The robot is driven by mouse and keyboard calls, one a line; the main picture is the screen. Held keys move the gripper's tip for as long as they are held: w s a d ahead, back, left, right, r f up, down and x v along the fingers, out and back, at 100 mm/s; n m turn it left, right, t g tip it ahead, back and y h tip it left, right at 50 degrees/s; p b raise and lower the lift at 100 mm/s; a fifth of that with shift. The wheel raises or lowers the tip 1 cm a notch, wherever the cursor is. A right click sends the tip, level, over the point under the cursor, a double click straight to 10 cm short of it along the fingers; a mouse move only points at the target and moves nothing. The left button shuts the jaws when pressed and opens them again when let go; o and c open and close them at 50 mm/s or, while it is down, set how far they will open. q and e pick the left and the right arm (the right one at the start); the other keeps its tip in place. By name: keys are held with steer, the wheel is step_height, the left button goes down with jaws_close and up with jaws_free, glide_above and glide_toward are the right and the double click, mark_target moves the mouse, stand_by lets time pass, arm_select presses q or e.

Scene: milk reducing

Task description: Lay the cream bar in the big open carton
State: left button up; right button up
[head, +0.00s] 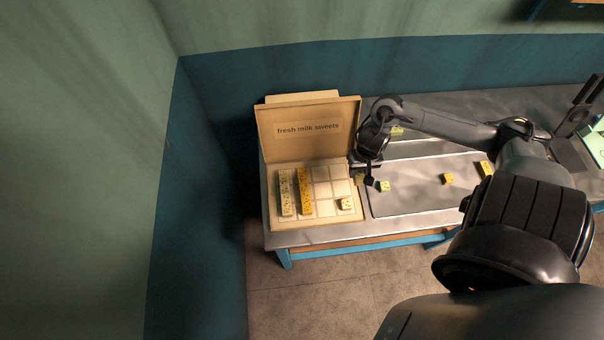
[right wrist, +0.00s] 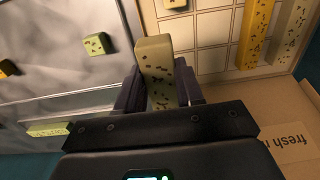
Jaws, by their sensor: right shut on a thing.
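The big open carton (head: 318,226) stands at the left end of the table, its lid up and marked "fresh milk sweets". Its inside is a grid of compartments. My right gripper (head: 364,181) is at the carton's right edge. It is shut on a pale greenish-cream bar with dark specks, the cream bar (right wrist: 155,62). In the right wrist view the bar stands out between the fingers (right wrist: 158,95), its far end near the carton's edge. In the carton, a whitish bar (head: 285,192) and an orange-yellow bar (head: 305,190) fill columns at the left. My left gripper is not seen.
A small pale piece (head: 346,203) sits in the carton's front right compartment; other right compartments look empty. Another bar (head: 397,131) lies behind my right arm. The raised lid (head: 308,130) stands at the carton's back.

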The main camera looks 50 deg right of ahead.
steer(key=shift+w+a+f, duration=0.1)
steer(key=shift+w+f, duration=0.1)
steer(key=shift+f, duration=0.2)
steer(key=shift+w+f, duration=0.1)
steer(key=shift+f, duration=0.15)
steer(key=b, duration=0.2)
glide_above(322, 185)
step_height(322, 185, down, 6)
steer(key=shift+f, duration=0.1)
steer(key=shift+f+b, duration=0.8)
steer(key=shift+f, duration=1.2)
steer(key=o, duration=1.1)
steer(key=shift+f, duration=0.15)
